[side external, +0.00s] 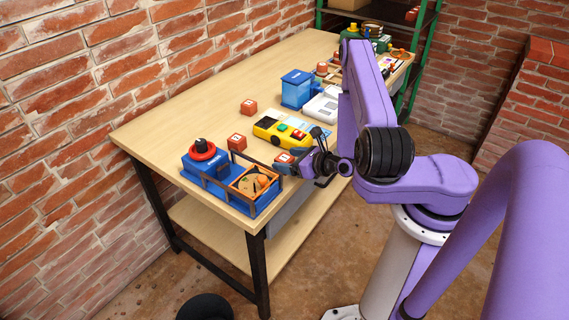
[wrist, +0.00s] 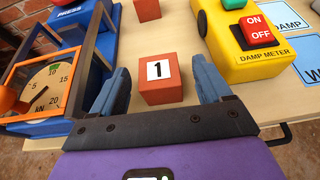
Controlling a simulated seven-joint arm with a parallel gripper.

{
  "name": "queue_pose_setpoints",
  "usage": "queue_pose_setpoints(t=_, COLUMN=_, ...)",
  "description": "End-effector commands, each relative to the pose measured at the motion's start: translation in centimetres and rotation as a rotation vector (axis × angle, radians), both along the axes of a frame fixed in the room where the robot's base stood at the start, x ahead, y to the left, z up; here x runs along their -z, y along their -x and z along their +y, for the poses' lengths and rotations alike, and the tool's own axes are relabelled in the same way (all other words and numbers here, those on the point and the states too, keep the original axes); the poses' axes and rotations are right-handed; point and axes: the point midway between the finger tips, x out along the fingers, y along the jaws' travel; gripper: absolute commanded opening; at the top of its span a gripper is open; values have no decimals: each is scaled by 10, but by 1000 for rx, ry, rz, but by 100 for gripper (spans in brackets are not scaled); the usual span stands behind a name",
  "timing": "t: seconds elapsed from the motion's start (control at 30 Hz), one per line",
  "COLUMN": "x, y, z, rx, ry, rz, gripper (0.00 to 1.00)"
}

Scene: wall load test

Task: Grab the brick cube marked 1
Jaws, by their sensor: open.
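The brick cube marked 1 (wrist: 158,78) is red-brown with a white label bearing a black 1. It stands on the table in the middle of the wrist view. My gripper (wrist: 161,73) is open, with one blue-grey finger on each side of the cube and a small gap visible at both sides. In the side external view the cube (side external: 284,158) is partly hidden by my gripper (side external: 291,164), close to the table's front edge.
A blue press with a dial (wrist: 45,88) stands close left of my gripper. A yellow damp meter (wrist: 245,45) is close on the right. Another red cube (wrist: 147,9) lies behind. In the side external view, two more red cubes (side external: 237,141) (side external: 248,107) stand farther back on the table (side external: 185,115).

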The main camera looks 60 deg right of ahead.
Motion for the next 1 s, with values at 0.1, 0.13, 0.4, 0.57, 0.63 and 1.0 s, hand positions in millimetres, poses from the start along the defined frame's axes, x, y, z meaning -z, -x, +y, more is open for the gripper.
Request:
queue_pose_setpoints(t=0.1, x=7, y=-18, z=1, rx=-7, ry=3, rz=-2, gripper=78)
queue_pose_setpoints(t=0.13, x=9, y=-21, z=1, rx=-5, ry=1, rz=-1, gripper=78)
queue_pose_setpoints(t=0.4, x=14, y=-35, z=0, rx=0, ry=-2, rz=-1, gripper=78)
queue_pose_setpoints(t=0.57, x=14, y=-35, z=0, rx=0, ry=-2, rz=0, gripper=74)
queue_pose_setpoints(t=0.63, x=14, y=-35, z=0, rx=0, ry=-2, rz=0, gripper=52)
queue_pose_setpoints(t=1.0, x=13, y=-35, z=-1, rx=0, ry=-1, rz=-2, gripper=17)
